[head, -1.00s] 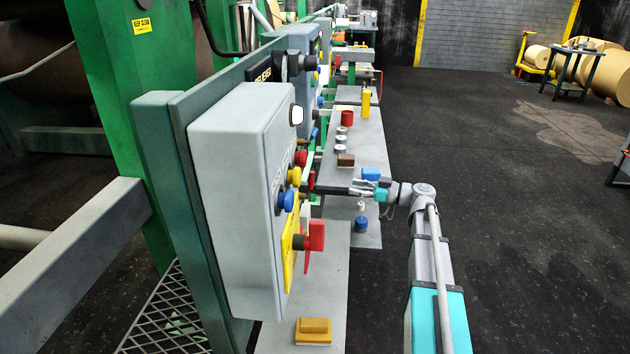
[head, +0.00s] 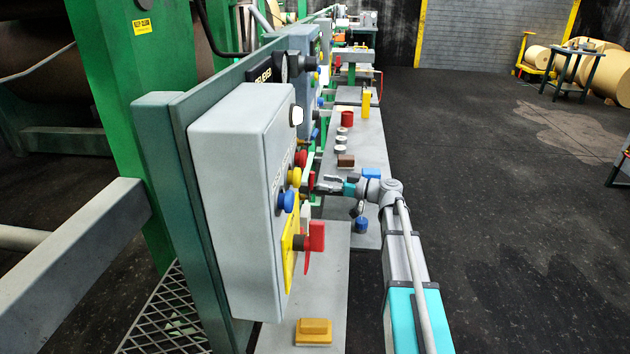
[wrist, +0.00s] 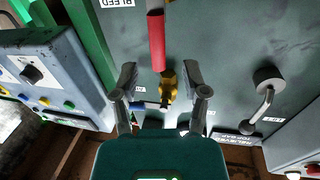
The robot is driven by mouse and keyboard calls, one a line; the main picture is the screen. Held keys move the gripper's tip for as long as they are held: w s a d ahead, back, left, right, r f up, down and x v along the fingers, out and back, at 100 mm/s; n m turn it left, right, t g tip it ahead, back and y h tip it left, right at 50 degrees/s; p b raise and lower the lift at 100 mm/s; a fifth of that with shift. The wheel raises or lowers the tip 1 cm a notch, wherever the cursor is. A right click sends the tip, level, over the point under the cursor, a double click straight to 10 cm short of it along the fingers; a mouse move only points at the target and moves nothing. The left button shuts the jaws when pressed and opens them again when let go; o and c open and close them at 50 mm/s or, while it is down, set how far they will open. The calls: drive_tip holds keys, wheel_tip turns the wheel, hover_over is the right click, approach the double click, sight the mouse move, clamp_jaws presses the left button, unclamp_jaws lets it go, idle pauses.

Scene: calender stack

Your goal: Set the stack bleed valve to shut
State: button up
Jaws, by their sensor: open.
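In the wrist view the bleed valve shows on a grey-green panel, with a red lever handle (wrist: 156,40) and a brass body (wrist: 168,84). The handle runs from the body up the picture, towards an upside-down "BLEED" label (wrist: 116,2). My gripper (wrist: 160,78) is open, with one finger on each side of the brass body and the handle's lower end. I see no clear contact. In the head view my gripper (head: 322,185) points left at the panel line, just beyond the near control box. The small labels by the valve body are too small to read.
The wrist view shows a grey crank lever (wrist: 262,95) to the right and a control box (wrist: 50,75) with a knob and buttons to the left. In the head view the near box (head: 240,190) carries a red handle (head: 316,236). A shelf (head: 335,265) runs below; the floor at right is open.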

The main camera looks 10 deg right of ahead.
sight(311, 180)
drive_tip(key=shift+x, duration=2.35)
drive_tip(key=shift+c, duration=0.3)
clamp_jaws()
drive_tip(key=shift+d, duration=0.3)
drive_tip(key=shift+a, duration=0.35)
drive_tip(key=shift+w+a, duration=0.1)
drive_tip(key=shift+w, duration=0.05)
